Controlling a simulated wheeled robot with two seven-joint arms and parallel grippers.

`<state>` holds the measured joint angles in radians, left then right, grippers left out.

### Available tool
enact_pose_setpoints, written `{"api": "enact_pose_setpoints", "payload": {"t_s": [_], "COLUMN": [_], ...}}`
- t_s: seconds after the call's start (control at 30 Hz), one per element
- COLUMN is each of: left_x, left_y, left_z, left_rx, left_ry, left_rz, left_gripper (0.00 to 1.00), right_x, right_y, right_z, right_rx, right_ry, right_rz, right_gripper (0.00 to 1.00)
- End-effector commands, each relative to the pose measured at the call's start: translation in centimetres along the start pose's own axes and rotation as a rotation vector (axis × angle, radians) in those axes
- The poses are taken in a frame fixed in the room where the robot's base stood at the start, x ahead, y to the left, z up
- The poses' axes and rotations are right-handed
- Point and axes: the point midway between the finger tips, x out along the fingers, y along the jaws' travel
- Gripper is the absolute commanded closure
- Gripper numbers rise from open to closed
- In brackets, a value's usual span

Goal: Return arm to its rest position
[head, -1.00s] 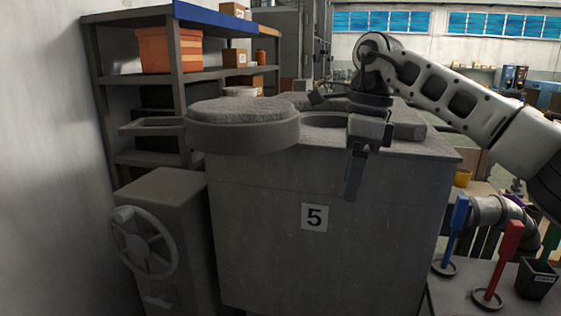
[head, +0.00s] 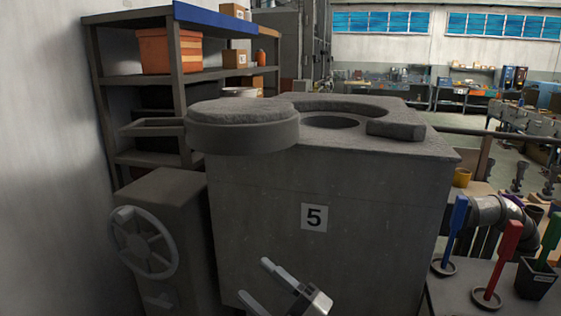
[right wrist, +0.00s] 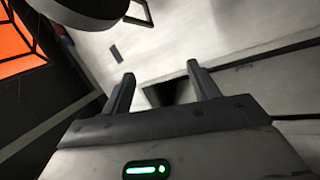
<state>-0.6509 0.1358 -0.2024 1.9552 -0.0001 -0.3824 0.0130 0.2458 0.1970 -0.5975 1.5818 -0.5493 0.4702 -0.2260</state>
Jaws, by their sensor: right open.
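My right gripper (head: 254,279) is low at the bottom edge of the head view, in front of the grey furnace block (head: 255,230). Its two fingers are apart with nothing between them. In the right wrist view, my right gripper (right wrist: 160,72) also shows both fingers spread and empty. Most of the right arm is out of the head view. My left gripper is not in view.
A handwheel (head: 144,242) stands left. Colored-handled tools (head: 508,250) stand right. Shelving (head: 180,100) is behind.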

Motion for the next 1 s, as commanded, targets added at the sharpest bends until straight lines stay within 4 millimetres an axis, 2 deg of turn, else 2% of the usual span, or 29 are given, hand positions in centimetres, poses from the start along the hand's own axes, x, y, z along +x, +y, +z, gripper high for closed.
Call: {"api": "enact_pose_setpoints", "payload": {"t_s": [0.03,0.07,0.1,0.17,0.2,0.3,0.4,0.5,0.6,0.7,1.0], "left_x": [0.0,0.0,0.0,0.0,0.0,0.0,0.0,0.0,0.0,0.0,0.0], "left_y": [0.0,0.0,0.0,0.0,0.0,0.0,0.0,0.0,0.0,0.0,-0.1], "left_z": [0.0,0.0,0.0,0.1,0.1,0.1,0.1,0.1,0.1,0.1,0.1], "left_rx": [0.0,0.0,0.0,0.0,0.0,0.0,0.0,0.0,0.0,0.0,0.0], "left_ry": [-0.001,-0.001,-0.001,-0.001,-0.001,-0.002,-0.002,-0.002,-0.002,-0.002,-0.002], "left_rz": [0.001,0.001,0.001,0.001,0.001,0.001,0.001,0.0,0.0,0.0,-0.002], "left_gripper": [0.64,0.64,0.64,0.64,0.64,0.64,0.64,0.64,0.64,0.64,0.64], "right_x": [-3.0,-4.7,-7.3,-11.3,-14.1,-20.8,-26.5,-30.6,-33.0,-34.0,-34.1], "right_y": [-1.5,-2.2,-3.4,-5.3,-6.5,-9.6,-12.1,-13.8,-14.7,-15.1,-15.2], "right_z": [1.6,2.5,3.6,4.8,5.3,5.3,4.3,2.8,1.8,1.3,1.2], "right_rx": [0.144,0.222,0.328,0.476,0.567,0.767,0.925,1.037,1.103,1.129,1.131], "right_ry": [-0.155,-0.244,-0.365,-0.535,-0.641,-0.882,-1.078,-1.218,-1.302,-1.338,-1.341], "right_rz": [0.021,0.033,0.046,0.061,0.069,0.08,0.085,0.086,0.087,0.086,0.084], "right_gripper": [0.4,0.4,0.4,0.4,0.4,0.4,0.4,0.4,0.4,0.4,0.4]}}
